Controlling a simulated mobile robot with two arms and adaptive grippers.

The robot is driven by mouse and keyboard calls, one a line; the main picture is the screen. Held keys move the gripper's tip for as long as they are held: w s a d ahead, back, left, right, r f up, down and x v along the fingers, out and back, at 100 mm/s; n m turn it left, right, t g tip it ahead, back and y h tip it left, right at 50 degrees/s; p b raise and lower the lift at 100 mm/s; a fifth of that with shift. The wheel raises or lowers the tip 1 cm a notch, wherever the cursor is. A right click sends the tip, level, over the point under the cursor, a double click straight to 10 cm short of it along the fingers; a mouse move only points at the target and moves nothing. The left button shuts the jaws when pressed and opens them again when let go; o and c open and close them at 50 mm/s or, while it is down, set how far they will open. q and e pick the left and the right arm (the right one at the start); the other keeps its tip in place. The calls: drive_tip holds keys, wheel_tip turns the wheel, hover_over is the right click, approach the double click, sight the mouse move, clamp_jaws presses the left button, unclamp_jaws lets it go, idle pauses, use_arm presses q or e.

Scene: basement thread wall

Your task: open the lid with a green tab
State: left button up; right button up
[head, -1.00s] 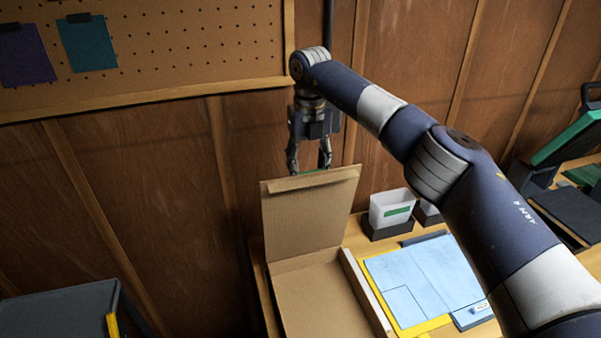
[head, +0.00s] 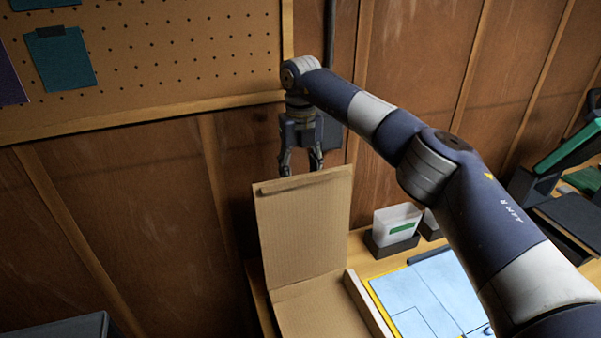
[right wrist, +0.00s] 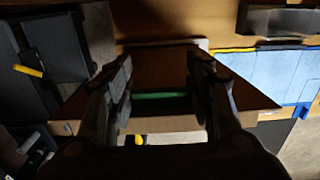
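The cardboard box (head: 318,312) stands on the wooden table with its lid (head: 304,225) raised and standing steeply upright. My right gripper (head: 301,167) is at the lid's top edge, its fingertips partly hidden behind it. In the right wrist view my right gripper (right wrist: 160,85) has its fingers spread apart, with the green tab (right wrist: 160,99) showing between them. I cannot tell whether a finger touches the lid. The green tab is hidden in the head view. My left gripper is not in view.
Right of the box lie light blue sheets (head: 425,295) on a yellow folder. A white bin with a green label (head: 396,227) stands behind them. The wooden wall (head: 120,215) and pegboard (head: 180,50) are close behind the gripper. A dark object (head: 65,328) is at lower left.

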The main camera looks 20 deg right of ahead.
drive_tip(key=o, duration=1.4)
drive_tip(key=shift+s+f, duration=0.1)
drive_tip(key=shift+f, duration=0.3)
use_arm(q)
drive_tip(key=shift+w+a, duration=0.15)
use_arm(e)
drive_tip(key=shift+o, duration=0.8)
drive_tip(key=shift+w, duration=0.3)
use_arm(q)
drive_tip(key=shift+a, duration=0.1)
use_arm(e)
drive_tip(key=shift+r, duration=0.1)
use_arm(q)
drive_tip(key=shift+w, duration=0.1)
use_arm(e)
wheel_tip(320, 180, up, 12)
drive_tip(key=shift+s, duration=0.1)
